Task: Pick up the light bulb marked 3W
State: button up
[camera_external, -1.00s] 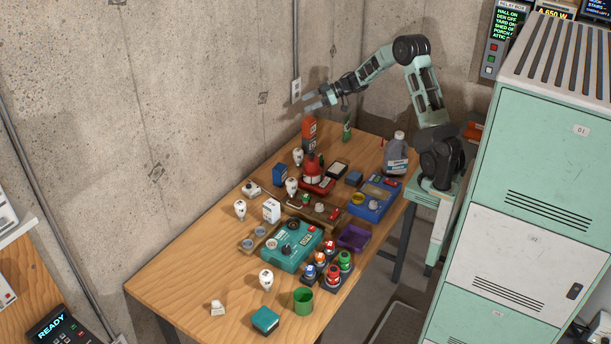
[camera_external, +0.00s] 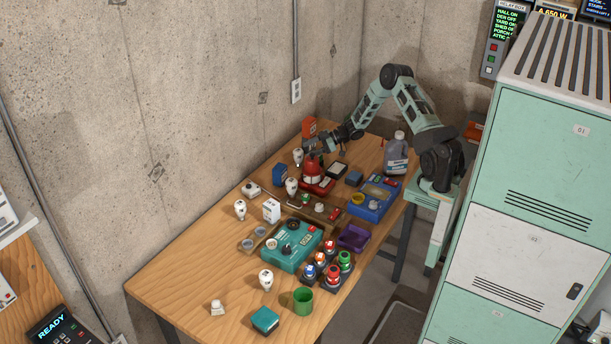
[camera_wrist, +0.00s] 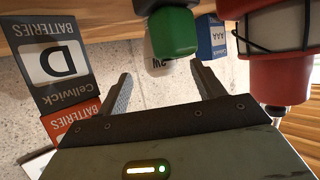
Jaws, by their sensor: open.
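Several white bulbs stand on the wooden table, at the back left (camera_external: 298,156), behind the white box (camera_external: 292,185), at the left (camera_external: 240,209) and at the front (camera_external: 266,279). Their markings are too small to read in the external view. My gripper (camera_external: 314,150) is low at the far end, close to the back-left bulb and the red lantern. In the wrist view my gripper (camera_wrist: 161,72) is open and empty. A white bulb (camera_wrist: 157,70) shows between its fingertips, partly hidden by a green object; its upside-down mark looks like 3W.
The red lantern (camera_wrist: 282,70) is close at the right in the wrist view, a D battery box (camera_wrist: 55,65) at the left. The green object (camera_wrist: 174,32) and blue AAA box (camera_wrist: 211,37) are near the bulb. The table's front-left (camera_external: 175,285) is clear.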

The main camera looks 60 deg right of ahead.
aim_at(298, 153)
jog(key=b+x, duration=0.2)
jog(key=x, duration=0.4)
jog(key=shift+a+f, duration=0.1)
jog(key=shift+f, duration=0.05)
jog(key=shift+c, duration=0.3)
jog(key=c, duration=1)
